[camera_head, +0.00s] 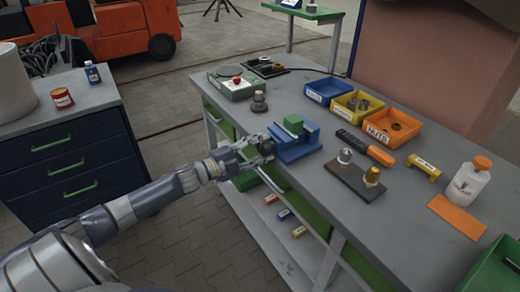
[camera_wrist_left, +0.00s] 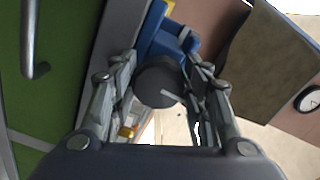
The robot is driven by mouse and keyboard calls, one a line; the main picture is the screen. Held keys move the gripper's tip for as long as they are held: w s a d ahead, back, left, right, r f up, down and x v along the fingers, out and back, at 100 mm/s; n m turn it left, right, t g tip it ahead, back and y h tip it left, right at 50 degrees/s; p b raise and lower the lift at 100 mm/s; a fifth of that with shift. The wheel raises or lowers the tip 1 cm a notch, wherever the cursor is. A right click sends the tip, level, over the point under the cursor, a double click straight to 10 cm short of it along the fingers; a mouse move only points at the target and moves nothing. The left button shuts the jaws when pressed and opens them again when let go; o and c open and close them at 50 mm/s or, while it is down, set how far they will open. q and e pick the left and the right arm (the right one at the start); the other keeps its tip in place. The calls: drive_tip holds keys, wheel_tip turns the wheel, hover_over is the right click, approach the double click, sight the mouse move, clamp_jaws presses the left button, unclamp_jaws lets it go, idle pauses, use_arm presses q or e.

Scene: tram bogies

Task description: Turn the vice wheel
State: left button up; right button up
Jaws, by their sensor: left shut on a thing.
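The blue vice (camera_head: 293,148) is at the left edge of the grey workbench, with a green block (camera_head: 294,124) at its top. The vice also shows in the left wrist view (camera_wrist_left: 176,40). Its dark round wheel (camera_wrist_left: 158,84) has a light line on its face and sits between the fingers of my left gripper (camera_wrist_left: 162,78). In the head view my left gripper (camera_head: 262,149) reaches the vice from the left and is shut on the wheel, mostly hiding it there. My right gripper is not in view.
The workbench (camera_head: 314,195) also holds a blue, a yellow and an orange bin (camera_head: 391,127), a dark board with two knobs (camera_head: 354,181), a white bottle (camera_head: 467,185) and a device with a red button (camera_head: 237,83). A drawer cabinet (camera_head: 68,150) stands at left.

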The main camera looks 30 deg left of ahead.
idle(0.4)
use_arm(q)
drive_tip(key=o, duration=1.1)
drive_tip(key=shift+c, duration=0.2)
drive_tip(key=shift+s, duration=0.1)
drive_tip(key=v, duration=1.2)
